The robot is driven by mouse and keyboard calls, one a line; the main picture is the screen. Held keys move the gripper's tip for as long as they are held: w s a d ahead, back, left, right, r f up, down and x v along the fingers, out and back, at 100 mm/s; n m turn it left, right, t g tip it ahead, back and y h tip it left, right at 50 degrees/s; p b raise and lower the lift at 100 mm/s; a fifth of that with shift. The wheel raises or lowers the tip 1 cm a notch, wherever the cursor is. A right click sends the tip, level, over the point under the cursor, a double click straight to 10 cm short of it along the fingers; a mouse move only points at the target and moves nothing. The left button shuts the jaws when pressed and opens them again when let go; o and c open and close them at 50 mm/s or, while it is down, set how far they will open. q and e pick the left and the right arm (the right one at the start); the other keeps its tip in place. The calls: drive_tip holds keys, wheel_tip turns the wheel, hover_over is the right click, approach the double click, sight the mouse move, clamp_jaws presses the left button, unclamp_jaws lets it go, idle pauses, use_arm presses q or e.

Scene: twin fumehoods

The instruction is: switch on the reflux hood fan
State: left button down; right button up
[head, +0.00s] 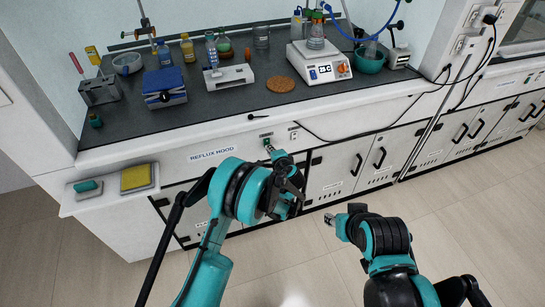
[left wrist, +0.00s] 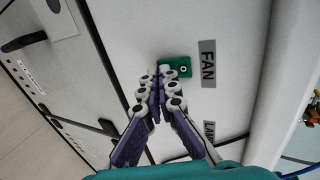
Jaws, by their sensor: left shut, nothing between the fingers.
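The fan switch (left wrist: 182,68) is a small green block with a pale round mark, on the white front panel beside the FAN label (left wrist: 208,64) in the left wrist view. My left gripper (left wrist: 158,82) is shut and empty, its fingertips at the edge of the switch and covering part of it. I cannot tell whether they touch it. In the head view the left gripper (head: 270,150) is at the hood's front panel, right of the REFLUX HOOD label (head: 212,153). My right gripper (head: 330,218) is away from the panel, low over the floor; its fingers are too small to read.
A LAMP label (left wrist: 209,132) sits near the FAN label. The worktop (head: 220,103) above carries bottles, a blue box (head: 164,88), a cork ring (head: 281,84) and a hotplate (head: 320,66). A black cable (head: 370,134) hangs across the front. The floor is clear.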

use_arm(q)
drive_tip(key=shift+w, duration=0.1)
drive_tip(key=shift+w+a+f, duration=0.1)
drive_tip(key=shift+w+f, duration=0.05)
drive_tip(key=shift+w, duration=0.2)
idle(0.4)
drive_tip(key=shift+r+p, duration=0.35)
drive_tip(key=shift+r, duration=0.45)
